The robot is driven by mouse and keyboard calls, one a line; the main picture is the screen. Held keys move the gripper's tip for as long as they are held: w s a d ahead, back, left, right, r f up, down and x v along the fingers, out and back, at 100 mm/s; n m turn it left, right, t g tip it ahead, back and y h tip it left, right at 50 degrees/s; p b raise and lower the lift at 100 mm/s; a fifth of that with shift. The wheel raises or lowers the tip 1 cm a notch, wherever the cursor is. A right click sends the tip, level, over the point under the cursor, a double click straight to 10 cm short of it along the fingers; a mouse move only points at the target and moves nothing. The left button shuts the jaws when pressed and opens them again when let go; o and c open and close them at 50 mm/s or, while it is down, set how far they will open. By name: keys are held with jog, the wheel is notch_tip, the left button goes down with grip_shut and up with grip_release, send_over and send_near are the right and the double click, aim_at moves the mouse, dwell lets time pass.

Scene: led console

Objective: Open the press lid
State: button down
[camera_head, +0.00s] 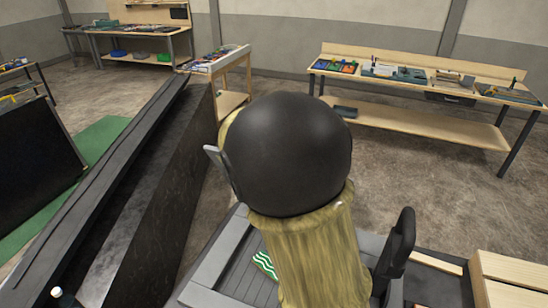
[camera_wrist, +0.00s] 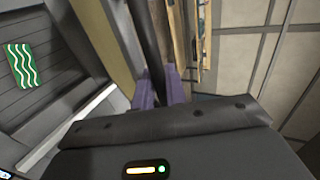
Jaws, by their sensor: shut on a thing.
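My gripper (camera_wrist: 160,88) shows in the wrist view as two purple fingers, shut on a dark bar (camera_wrist: 152,45), which looks like the press lid's handle. The bar runs from between the fingers to the top edge of the picture. In the head view my arm hides the fingers and the held part. A grey press-like unit (camera_head: 213,266) with a ribbed surface lies at the bottom of that view. A green piece with white waves (camera_head: 264,263) lies on it and also shows in the wrist view (camera_wrist: 22,65). I cannot tell how far the lid is open.
A long dark conveyor-like structure (camera_head: 160,205) runs along the left. An upright dark part (camera_head: 402,240) stands right of my arm, beside a wooden box (camera_head: 512,275). Workbenches with tools (camera_head: 425,125) stand along the back wall. Bare floor lies between.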

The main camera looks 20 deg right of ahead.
jog(key=c, duration=1.5)
grip_release()
